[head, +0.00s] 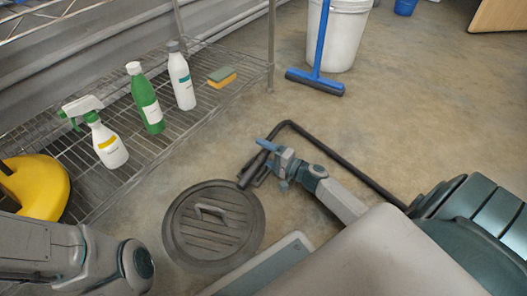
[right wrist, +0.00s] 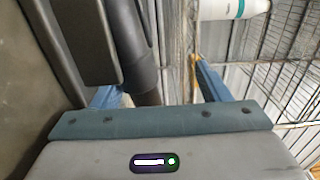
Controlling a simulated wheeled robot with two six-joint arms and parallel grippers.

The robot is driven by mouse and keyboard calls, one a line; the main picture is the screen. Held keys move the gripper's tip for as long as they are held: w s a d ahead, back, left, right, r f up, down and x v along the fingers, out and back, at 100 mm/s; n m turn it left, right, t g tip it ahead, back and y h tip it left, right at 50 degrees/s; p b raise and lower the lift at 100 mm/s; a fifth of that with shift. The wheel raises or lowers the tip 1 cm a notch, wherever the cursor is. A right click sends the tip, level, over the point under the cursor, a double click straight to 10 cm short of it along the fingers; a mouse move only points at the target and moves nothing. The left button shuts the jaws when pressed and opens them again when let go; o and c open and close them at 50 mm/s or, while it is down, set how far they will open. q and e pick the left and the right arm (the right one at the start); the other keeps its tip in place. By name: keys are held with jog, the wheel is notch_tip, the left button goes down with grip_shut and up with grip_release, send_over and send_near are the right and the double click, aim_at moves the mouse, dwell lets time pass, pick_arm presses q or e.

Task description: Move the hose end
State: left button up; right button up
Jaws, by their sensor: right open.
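A black hose (head: 345,165) runs from the dark ribbed machine at the right, bends near the middle, and its end (head: 244,181) points down toward a round dark lid. My right gripper (head: 262,162) is open at the hose's end section, with its blue fingers spread. In the right wrist view the dark hose (right wrist: 140,55) passes between the open fingers (right wrist: 158,88), nearer the left one. Whether a finger touches it I cannot tell. My left arm shows at the lower left, but its gripper fingers do not.
The round lid (head: 215,240) with a handle lies on the floor. A wire shelf (head: 150,160) holds a spray bottle (head: 108,148), other bottles and a sponge (head: 222,76). A blue squeegee (head: 316,82) and white bucket (head: 338,30) stand behind.

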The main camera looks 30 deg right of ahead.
jog(key=shift+s+f, duration=0.2)
jog(key=shift+f, duration=0.3)
jog(key=shift+o, duration=1.4)
jog(key=p+v, duration=0.1)
jog(key=v, duration=0.2)
jog(key=p+v, duration=0.2)
jog(key=v, duration=0.1)
jog(key=p+v, duration=0.1)
jog(key=v, duration=0.2)
jog(key=shift+s+d+r, duration=0.2)
jog(key=shift+s+r, duration=0.15)
jog(key=shift+s+d+f, duration=0.1)
jog(key=shift+s+d, duration=0.1)
jog(key=shift+s, duration=0.25)
jog(key=shift+p, duration=0.3)
